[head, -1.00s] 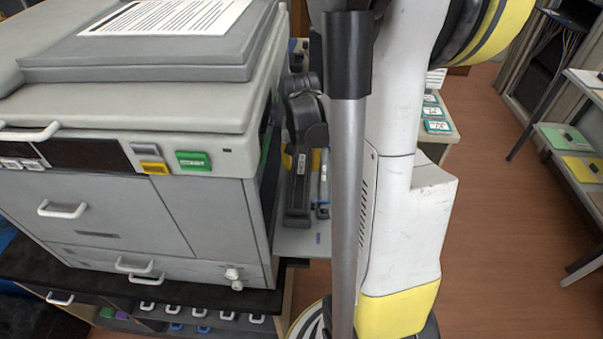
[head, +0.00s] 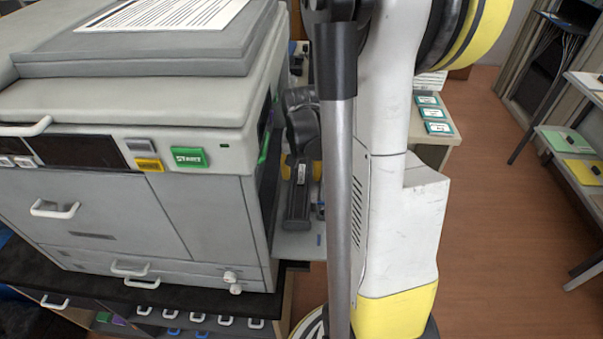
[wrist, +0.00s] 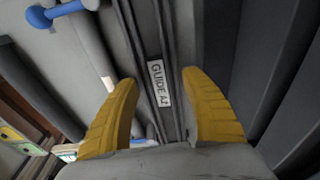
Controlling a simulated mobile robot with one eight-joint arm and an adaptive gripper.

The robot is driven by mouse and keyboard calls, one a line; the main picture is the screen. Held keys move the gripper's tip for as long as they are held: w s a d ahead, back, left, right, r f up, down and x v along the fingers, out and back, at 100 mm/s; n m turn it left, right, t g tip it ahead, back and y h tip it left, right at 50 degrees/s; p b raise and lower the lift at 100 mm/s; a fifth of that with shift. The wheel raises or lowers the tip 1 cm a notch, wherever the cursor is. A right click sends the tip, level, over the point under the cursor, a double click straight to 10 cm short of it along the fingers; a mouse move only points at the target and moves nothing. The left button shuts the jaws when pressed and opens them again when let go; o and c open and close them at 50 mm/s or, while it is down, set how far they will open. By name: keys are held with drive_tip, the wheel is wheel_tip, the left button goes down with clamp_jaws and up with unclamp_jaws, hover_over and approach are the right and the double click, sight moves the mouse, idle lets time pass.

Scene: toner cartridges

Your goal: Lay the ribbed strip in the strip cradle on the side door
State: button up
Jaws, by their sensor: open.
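A long dark bar labelled GUIDE A2 (wrist: 157,83) runs between my fingers in the wrist view. It appears in the head view as a dark labelled bar (head: 298,200) at the side door (head: 300,246). My gripper (wrist: 160,80) is open, with one yellow finger on each side of the bar and a visible gap to each. In the head view my gripper (head: 302,165) is beside the machine, partly covered by my arm. I cannot tell whether this bar is the ribbed strip or part of the strip cradle; no ribs show clearly.
The grey copier (head: 120,215) with a green start button (head: 188,157) stands close on the left. A blue handle (wrist: 62,12) shows in the wrist view. A side table (head: 436,150) holds green-edged cards behind my arm. The floor (head: 490,230) at right is clear.

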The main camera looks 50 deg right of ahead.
sight(302, 180)
wheel_tip(302, 180, up, 13)
drive_tip(key=s+a+p, duration=0.1)
drive_tip(key=p, duration=0.4)
drive_tip(key=shift+a+f, duration=0.15)
drive_tip(key=shift+f, duration=0.05)
drive_tip(key=shift+s, duration=0.2)
